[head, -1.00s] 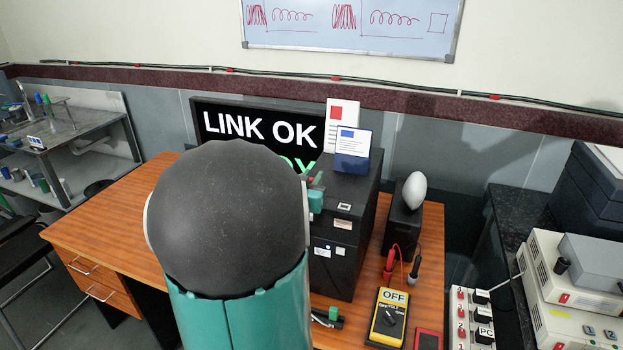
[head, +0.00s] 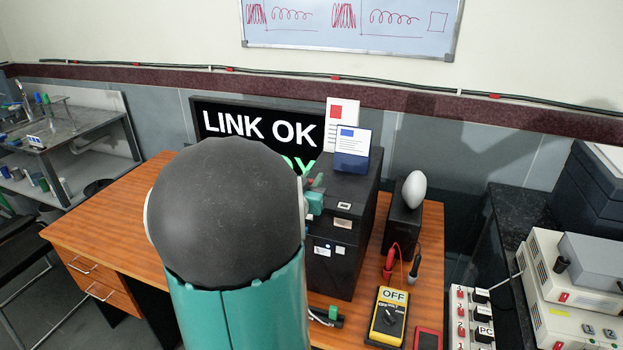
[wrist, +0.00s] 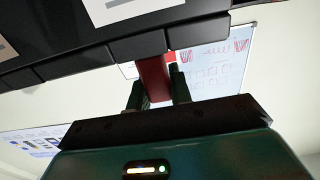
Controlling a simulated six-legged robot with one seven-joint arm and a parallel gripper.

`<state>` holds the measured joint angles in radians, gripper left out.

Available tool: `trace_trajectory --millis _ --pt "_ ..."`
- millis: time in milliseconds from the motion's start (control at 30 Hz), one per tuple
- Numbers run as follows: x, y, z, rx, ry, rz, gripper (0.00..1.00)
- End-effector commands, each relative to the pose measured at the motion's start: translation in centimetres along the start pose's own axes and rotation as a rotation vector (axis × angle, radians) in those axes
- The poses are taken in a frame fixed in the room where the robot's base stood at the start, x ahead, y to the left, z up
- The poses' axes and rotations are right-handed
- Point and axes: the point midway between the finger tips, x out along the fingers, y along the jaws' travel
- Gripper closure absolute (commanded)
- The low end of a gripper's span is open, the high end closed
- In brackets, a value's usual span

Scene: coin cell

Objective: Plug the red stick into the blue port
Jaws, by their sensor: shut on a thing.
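The red stick (wrist: 153,78) stands between the two fingers of my gripper (wrist: 160,92) in the wrist view, and the gripper is shut on it. The stick's far end meets the edge of the black casing (wrist: 85,55); I cannot tell whether it is inserted or only in front of it. In the head view my gripper (head: 315,198) is at the left side of the black box (head: 338,255), near its upper part, mostly hidden by my arm. The blue port cannot be made out in either view.
A sign reading LINK OK (head: 258,127) stands behind my arm. A blue-and-white card (head: 352,150) stands on the box. A dark speaker-like block (head: 402,222), a yellow meter (head: 393,318) and a power strip (head: 472,318) are to the right. The left desktop (head: 105,220) is clear.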

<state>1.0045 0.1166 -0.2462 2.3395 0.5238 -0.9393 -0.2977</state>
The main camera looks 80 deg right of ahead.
Motion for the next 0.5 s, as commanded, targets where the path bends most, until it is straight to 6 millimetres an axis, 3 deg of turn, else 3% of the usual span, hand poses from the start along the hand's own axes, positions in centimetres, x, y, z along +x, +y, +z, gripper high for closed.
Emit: trace_trajectory --millis 167,200,300,500 --pt "0.00 -0.01 0.37 -0.001 0.000 0.000 1.00" --pt "0.00 -0.01 0.31 0.000 0.000 0.000 0.71" --pt "0.00 -0.01 0.30 0.000 0.000 0.000 0.54" --pt "0.00 -0.01 0.28 0.000 0.000 0.000 0.54"
